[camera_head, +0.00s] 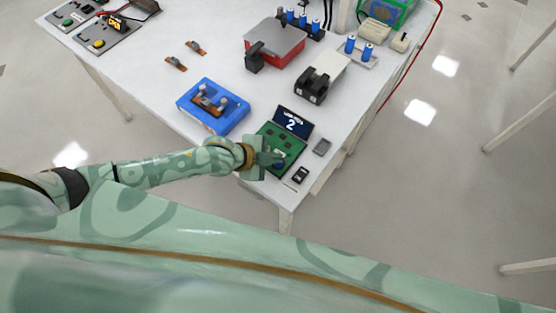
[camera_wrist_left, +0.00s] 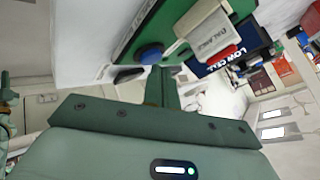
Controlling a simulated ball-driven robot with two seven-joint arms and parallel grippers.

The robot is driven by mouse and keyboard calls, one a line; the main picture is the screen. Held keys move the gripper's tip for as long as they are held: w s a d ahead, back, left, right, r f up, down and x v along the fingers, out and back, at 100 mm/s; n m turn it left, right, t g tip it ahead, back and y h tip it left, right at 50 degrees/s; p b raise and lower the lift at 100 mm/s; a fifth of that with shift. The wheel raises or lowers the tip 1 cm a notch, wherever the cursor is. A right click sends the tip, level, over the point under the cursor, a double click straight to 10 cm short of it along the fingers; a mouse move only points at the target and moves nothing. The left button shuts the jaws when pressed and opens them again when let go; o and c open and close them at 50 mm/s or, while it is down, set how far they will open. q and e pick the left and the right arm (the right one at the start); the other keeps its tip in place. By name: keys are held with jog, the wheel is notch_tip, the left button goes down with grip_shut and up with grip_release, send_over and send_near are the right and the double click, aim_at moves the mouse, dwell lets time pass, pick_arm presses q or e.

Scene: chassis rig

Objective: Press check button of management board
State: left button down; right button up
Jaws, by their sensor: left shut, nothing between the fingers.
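The management board (camera_head: 293,146) is a green board near the front corner of the table, with a dark screen (camera_head: 293,122) reading "2" at its back. In the left wrist view the screen (camera_wrist_left: 232,48) reads "LOW CELL". My left gripper (camera_head: 272,158) is over the board's near left part. Its fingers (camera_wrist_left: 162,80) are shut and empty, with tips close to the blue button; I cannot tell whether they touch. My right gripper is not in view.
A blue fixture (camera_head: 213,107) stands left of the board. A black clamp-like block (camera_head: 313,85) and a red box with a grey lid (camera_head: 275,42) stand behind. Small dark parts (camera_head: 300,175) lie right of the board near the table edge.

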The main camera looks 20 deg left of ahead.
pick_arm(q)
jog(key=shift+f, duration=0.45)
dwell(0.6)
jog(key=shift+r+p, duration=0.75)
jog(key=shift+r, duration=0.15)
notch_tip(320, 180, up, 5)
jog(key=p, duration=0.5)
dwell(0.9)
